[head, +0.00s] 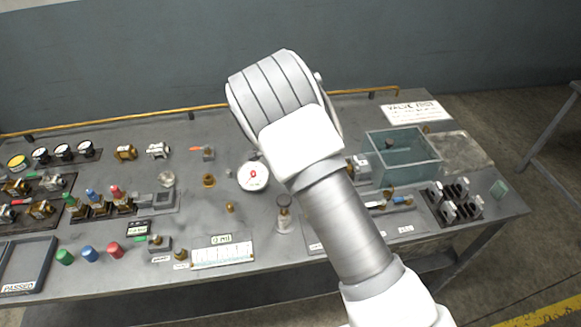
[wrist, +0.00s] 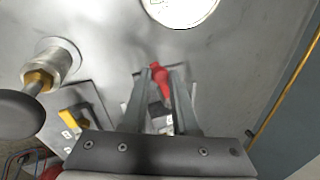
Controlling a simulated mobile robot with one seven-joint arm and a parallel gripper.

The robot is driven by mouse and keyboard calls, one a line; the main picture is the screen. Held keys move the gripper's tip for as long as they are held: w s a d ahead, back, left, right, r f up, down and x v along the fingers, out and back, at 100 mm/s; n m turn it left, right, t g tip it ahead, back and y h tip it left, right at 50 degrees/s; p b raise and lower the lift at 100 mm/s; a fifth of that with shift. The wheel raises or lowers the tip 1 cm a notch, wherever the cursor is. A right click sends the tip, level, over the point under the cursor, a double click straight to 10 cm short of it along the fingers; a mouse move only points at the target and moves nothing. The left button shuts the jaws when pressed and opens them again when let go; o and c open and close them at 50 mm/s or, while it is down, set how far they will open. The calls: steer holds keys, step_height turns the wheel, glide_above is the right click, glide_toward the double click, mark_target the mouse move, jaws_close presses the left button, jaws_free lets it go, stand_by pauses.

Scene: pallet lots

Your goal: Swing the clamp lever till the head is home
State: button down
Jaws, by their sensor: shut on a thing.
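In the wrist view my gripper (wrist: 160,76) has its two fingers closed around a red lever (wrist: 160,80). The lever's red tip shows just beyond the fingertips. More red and part of a grey clamp body (wrist: 158,109) show between the fingers, low on a light plate. The clamp head cannot be made out, as my fingers and gripper body cover much of it. In the head view my arm hides the gripper and the clamp.
In the wrist view a dark round knob on a brass stem (wrist: 20,114) stands close at left, beside a yellow piece (wrist: 72,119). A white disc (wrist: 182,8) lies beyond the fingertips. The head view shows a crowded bench (head: 110,170) and a clear bin (head: 402,160) right of my arm.

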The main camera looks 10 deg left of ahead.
steer(key=shift+w+a+m+h+p, duration=0.35)
steer(key=shift+w+m+p, duration=0.15)
steer(key=shift+m, duration=0.4)
steer(key=shift+w+a+m+h+p, duration=0.3)
steer(key=shift+w+m+p, duration=0.2)
steer(key=shift+m, duration=0.4)
steer(key=c, duration=0.7)
jaws_free()
steer(key=b+v, duration=0.1)
steer(key=v, duration=1.6)
steer(key=shift+r, duration=0.2)
steer(key=shift+d, duration=0.1)
